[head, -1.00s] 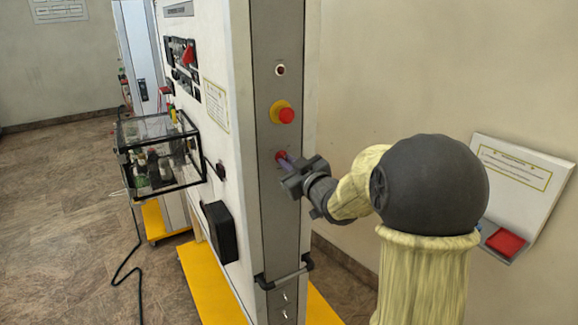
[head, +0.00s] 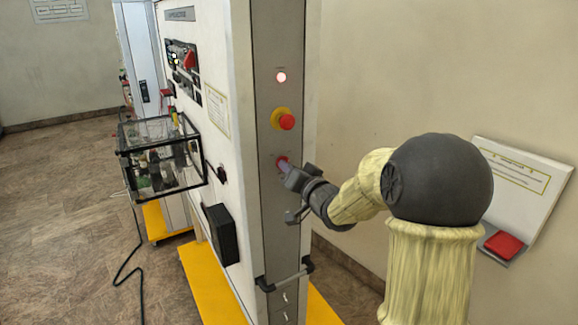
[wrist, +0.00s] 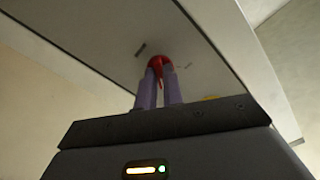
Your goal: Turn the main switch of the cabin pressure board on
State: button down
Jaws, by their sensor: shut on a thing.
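The main switch is a small red knob (head: 281,160) on the grey side strip of the tall white board (head: 279,205). My gripper (head: 287,168) is at this knob, with its fingers closed around it. In the wrist view the two fingers (wrist: 159,82) hold the red knob (wrist: 160,61) between their tips, and a red edge shows beyond them. The round lamp (head: 281,76) at the top of the strip glows white-pink. The knob is partly hidden by the fingers.
A red mushroom button on a yellow base (head: 285,120) sits just above the knob. A handle bar (head: 284,275) crosses the strip lower down. A clear case (head: 160,155) juts from the board's front. A wall panel with a red pad (head: 504,246) is at right.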

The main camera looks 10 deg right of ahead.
jog(key=shift+m+p, duration=0.3)
jog(key=shift+m, duration=0.7)
jog(key=shift+f, duration=0.1)
jog(key=c, duration=1.5)
grip_release()
jog(key=shift+s, duration=0.15)
jog(key=b+v, duration=0.4)
jog(key=v, duration=1.3)
jog(key=shift+s+b, duration=0.1)
jog(key=shift+b, duration=0.2)
